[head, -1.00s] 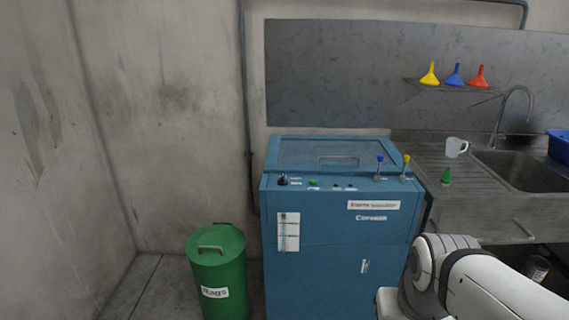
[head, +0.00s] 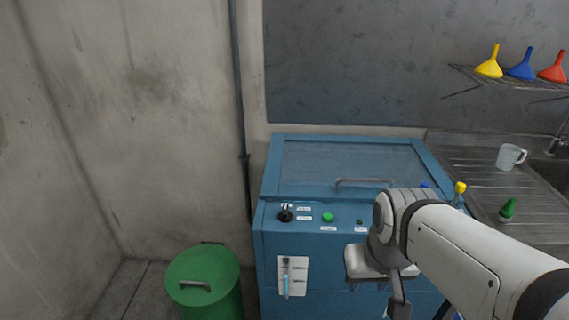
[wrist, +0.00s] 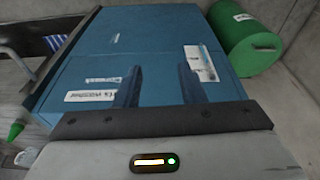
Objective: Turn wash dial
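The dial (head: 285,213) is a black knob with a light mark on top, at the left end of the control panel of a blue washer cabinet (head: 330,240). Two small white labels sit to its right. My gripper is in front of the cabinet, to the right of and lower than the dial, apart from it. In the wrist view my gripper (wrist: 158,85) has two dark fingers spread apart with nothing between them. The wrist view shows the cabinet front (wrist: 150,55) beyond the fingers; I cannot make out the dial there.
A green button (head: 327,217) is right of the dial. The lid handle (head: 365,182) lies behind. A green bin (head: 200,272) stands left of the cabinet. A mug (head: 510,157) and a green cone-shaped item (head: 507,210) stand on the right drainboard.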

